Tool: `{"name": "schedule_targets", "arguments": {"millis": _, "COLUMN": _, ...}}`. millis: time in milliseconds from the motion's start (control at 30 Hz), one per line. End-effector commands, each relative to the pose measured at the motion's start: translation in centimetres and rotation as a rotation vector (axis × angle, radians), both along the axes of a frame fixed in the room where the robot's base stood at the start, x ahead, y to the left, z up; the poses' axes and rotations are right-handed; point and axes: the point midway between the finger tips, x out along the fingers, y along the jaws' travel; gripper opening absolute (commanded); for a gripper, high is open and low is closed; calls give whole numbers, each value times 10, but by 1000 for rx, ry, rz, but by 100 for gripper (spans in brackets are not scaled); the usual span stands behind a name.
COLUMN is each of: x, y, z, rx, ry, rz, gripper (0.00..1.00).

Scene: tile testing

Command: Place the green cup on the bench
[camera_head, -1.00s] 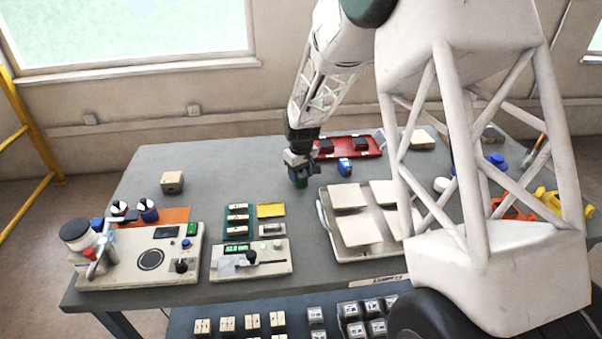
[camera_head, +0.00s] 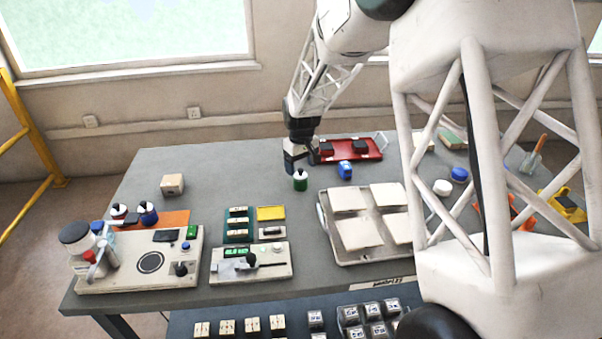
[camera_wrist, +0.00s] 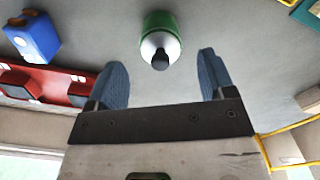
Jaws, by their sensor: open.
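The green cup (camera_head: 300,181) stands upright on the grey bench (camera_head: 218,164). It has a white upper part with a dark tip. In the wrist view the green cup (camera_wrist: 161,38) is beyond the fingertips, about midway between them, and not touched. My gripper (camera_head: 301,163) is open and empty, just behind and above the cup in the head view. Its two blue fingers are spread apart in the wrist view (camera_wrist: 161,80).
A blue container (camera_head: 345,170) stands right of the cup, before a red tray (camera_head: 366,146) with dark blocks. A white tray of tiles (camera_head: 325,222) lies at front right. A wooden block (camera_head: 172,184) is at left. The bench left of the cup is clear.

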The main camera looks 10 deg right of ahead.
Motion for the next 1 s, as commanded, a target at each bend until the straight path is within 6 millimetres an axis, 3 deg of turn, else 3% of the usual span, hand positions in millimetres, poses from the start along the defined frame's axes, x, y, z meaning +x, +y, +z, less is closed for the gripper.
{"name": "schedule_targets", "arguments": {"millis": 300, "x": 0, "y": 0, "z": 51, "rx": 0, "ry": -1, "rz": 0, "gripper": 76}}
{"name": "schedule_targets", "arguments": {"millis": 500, "x": 0, "y": 0, "z": 69, "rx": 0, "ry": 0, "rz": 0, "gripper": 76}}
{"name": "schedule_targets", "arguments": {"millis": 1000, "x": 0, "y": 0, "z": 76, "rx": 0, "ry": 0, "rz": 0, "gripper": 76}}
